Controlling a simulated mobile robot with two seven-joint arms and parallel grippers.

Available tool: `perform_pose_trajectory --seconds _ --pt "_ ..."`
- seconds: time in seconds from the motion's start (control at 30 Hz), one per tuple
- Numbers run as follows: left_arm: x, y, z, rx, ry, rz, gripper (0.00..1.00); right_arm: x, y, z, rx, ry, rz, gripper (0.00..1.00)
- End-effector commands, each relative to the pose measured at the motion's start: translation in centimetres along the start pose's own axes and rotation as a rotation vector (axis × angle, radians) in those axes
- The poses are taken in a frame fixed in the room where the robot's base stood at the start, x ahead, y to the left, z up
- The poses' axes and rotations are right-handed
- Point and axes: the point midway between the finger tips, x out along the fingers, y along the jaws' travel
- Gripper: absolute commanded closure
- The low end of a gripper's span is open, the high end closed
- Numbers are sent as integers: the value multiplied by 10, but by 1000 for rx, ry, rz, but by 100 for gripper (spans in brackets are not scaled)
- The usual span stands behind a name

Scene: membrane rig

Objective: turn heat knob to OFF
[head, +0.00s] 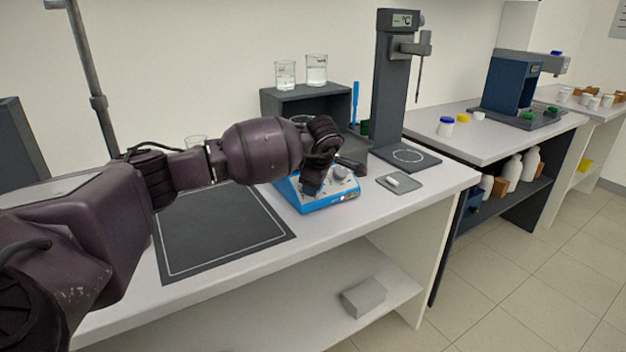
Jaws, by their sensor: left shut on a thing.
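The blue hotplate unit (325,204) stands on the white bench, right of the dark mat. My left gripper (312,186) reaches over it from the left, pointing down at the left part of its sloping front. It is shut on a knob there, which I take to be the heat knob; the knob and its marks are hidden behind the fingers. A pale grey knob (341,173) shows on the front just right of the gripper. The top of the unit is mostly hidden by my wrist. My right gripper is out of view.
A black mat with a white outline (215,235) lies at the left. A small grey tray (399,184) and a dark column stand (391,100) are at the right. Beakers (316,70) stand on a dark shelf box (283,103) behind. The front bench edge is clear.

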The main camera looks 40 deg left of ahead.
Motion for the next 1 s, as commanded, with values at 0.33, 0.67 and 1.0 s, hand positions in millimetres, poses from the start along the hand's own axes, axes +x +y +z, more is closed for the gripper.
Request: perform_pose_trajectory --seconds 0.33,0.67,1.0 --pt "-2 -1 0 -320 0 68 76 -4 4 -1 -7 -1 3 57" --pt "-1 -2 1 -627 -1 128 76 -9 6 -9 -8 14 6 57" --pt "-1 -3 2 -944 -1 192 76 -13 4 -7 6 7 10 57"
